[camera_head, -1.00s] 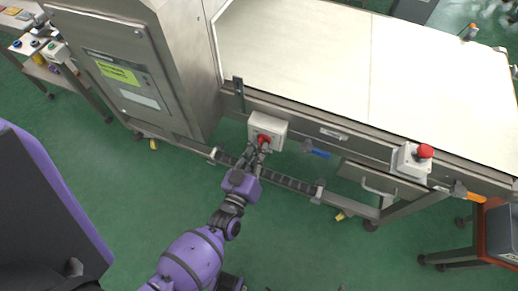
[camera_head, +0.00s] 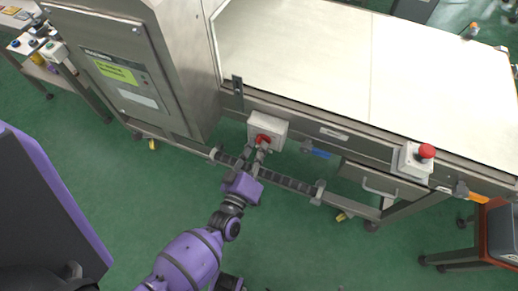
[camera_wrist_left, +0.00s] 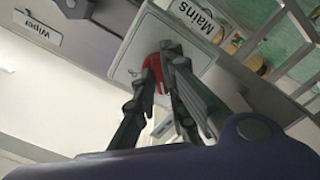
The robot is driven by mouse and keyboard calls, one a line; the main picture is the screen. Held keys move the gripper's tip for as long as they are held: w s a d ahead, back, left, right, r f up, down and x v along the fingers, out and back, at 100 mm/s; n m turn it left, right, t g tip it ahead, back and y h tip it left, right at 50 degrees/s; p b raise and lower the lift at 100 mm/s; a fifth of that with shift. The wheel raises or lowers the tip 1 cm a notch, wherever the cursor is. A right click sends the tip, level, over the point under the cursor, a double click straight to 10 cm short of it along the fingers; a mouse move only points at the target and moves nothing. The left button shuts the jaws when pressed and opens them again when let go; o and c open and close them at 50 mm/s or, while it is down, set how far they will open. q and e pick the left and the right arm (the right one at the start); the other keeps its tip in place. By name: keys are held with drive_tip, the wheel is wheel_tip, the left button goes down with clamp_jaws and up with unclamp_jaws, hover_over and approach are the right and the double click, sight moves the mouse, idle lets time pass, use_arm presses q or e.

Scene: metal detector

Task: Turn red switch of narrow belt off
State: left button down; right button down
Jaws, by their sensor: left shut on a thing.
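The red switch (camera_head: 263,139) sits on a white box (camera_head: 280,128) on the side of the belt's frame. My left gripper (camera_head: 262,146) reaches it from below and is shut on the red switch. In the left wrist view the red switch (camera_wrist_left: 153,68) lies between the fingers (camera_wrist_left: 160,62), on the pale plate (camera_wrist_left: 138,48) beside a "Mains" label (camera_wrist_left: 199,12). The fingers partly cover the switch. The belt (camera_head: 310,60) has a broad pale top. My right gripper is not in view.
A red emergency button (camera_head: 426,151) on a white box stands to the right on the frame. A blue handle (camera_head: 320,154) is beside the switch box. A steel cabinet (camera_head: 130,75) stands at left. A frame rail (camera_head: 290,183) runs below my gripper.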

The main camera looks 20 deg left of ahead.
use_arm(q)
drive_tip(key=c, duration=1.8)
unclamp_jaws()
drive_tip(key=s, duration=1.2)
drive_tip(key=shift+a, duration=0.25)
